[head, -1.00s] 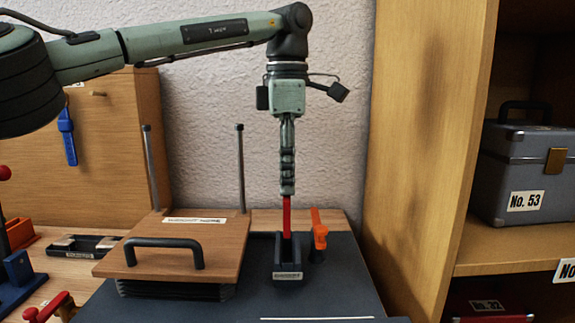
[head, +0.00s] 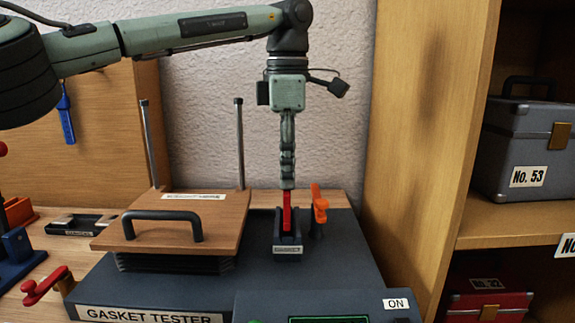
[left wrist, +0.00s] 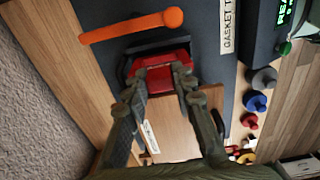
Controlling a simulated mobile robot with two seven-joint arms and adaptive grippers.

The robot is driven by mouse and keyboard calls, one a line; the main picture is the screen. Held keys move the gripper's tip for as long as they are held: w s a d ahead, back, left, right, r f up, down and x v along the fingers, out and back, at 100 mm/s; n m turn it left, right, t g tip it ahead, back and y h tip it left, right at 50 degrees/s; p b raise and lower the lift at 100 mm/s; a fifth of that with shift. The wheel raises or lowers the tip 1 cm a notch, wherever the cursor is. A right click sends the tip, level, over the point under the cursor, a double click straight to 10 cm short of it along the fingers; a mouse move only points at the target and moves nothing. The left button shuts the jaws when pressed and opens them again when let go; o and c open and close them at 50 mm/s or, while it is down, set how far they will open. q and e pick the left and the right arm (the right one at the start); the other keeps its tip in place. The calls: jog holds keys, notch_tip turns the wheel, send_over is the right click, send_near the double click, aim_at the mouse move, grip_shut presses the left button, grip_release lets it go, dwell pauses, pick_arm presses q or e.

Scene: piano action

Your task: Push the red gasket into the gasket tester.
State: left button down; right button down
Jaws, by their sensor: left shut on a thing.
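My left gripper (head: 287,183) points straight down and is shut on the red gasket (head: 287,212). The gasket is upright, with its lower end between the walls of a small dark slotted holder (head: 288,251) on top of the gasket tester (head: 340,262). How deep it sits is hidden by the holder's front wall. In the left wrist view the fingertips (left wrist: 157,86) are at the gasket (left wrist: 160,68), with the dark holder around it. My right gripper is not in view.
An orange lever (head: 319,205) stands close to the holder's right. A wooden press plate (head: 225,222) with a dark handle and two metal posts is at its left. A wooden cabinet side (head: 415,150) rises at the right. The tester's front top is clear.

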aim_at(288, 192)
pick_arm(q)
jog(key=shift+p, duration=0.7)
dwell(1.0)
jog(key=shift+f+b, duration=0.65)
jog(key=shift+f, duration=1.5)
dwell(1.6)
jog(key=c, duration=1.2)
grip_release()
jog(key=shift+o, duration=0.2)
jog(key=shift+o, duration=1)
